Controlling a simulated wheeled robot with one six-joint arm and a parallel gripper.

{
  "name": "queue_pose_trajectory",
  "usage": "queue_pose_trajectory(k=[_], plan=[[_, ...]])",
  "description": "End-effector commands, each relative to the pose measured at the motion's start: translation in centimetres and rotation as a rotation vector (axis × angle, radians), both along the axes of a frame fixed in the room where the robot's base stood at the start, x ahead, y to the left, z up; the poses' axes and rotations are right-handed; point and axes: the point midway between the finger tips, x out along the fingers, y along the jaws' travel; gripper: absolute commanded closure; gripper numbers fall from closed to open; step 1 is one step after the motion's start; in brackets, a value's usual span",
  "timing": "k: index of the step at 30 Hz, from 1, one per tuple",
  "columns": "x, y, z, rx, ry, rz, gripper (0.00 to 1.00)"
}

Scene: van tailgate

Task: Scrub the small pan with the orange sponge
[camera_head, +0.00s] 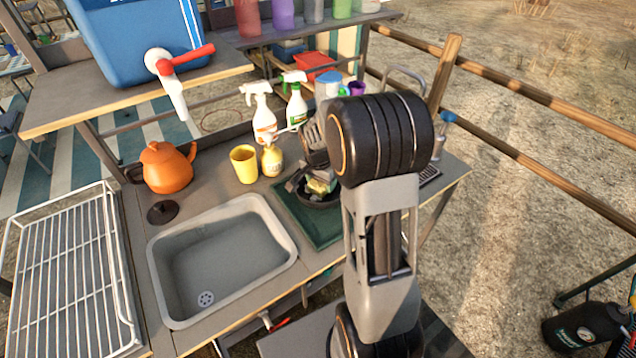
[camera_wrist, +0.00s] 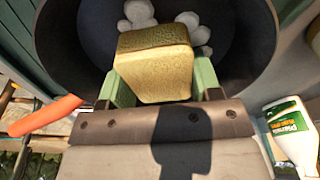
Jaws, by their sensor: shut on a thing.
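My gripper (camera_wrist: 157,88) is shut on a yellowish sponge (camera_wrist: 153,62), its green fingers on either side of the block. The sponge looks yellow rather than orange. It is over the inside of a dark round pan (camera_wrist: 258,50), where pale rounded lumps (camera_wrist: 137,12) show beyond it. Whether the sponge touches the pan floor cannot be told. In the head view my gripper (camera_head: 308,184) reaches down to the pan (camera_head: 318,203), which sits on a dark green mat (camera_head: 295,218); my arm hides part of both. The sponge (camera_head: 322,185) shows there as a small yellow patch.
Left of the mat is a grey sink (camera_head: 222,260), then a wire rack (camera_head: 75,270). A yellow cup (camera_head: 244,164), orange teapot (camera_head: 166,168) and spray bottles (camera_head: 262,112) stand behind. A white bottle (camera_wrist: 292,135) and an orange elongated thing (camera_wrist: 45,115) flank my gripper.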

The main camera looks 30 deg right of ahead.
Motion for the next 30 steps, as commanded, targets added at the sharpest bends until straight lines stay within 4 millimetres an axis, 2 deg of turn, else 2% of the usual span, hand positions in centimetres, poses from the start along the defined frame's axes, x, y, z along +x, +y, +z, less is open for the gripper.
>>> queue_pose_trajectory(k=[4,7,24,30], plan=[[0.3,-0.8,-0.2,0.000,-0.001,0.007,0.61],[0.4,-0.6,1.9,-0.002,-0.007,0.012,0.61],[0.4,-0.3,7.0,0.000,-0.002,0.015,0.61],[0.4,-0.3,7.9,0.000,-0.002,0.015,0.61]])
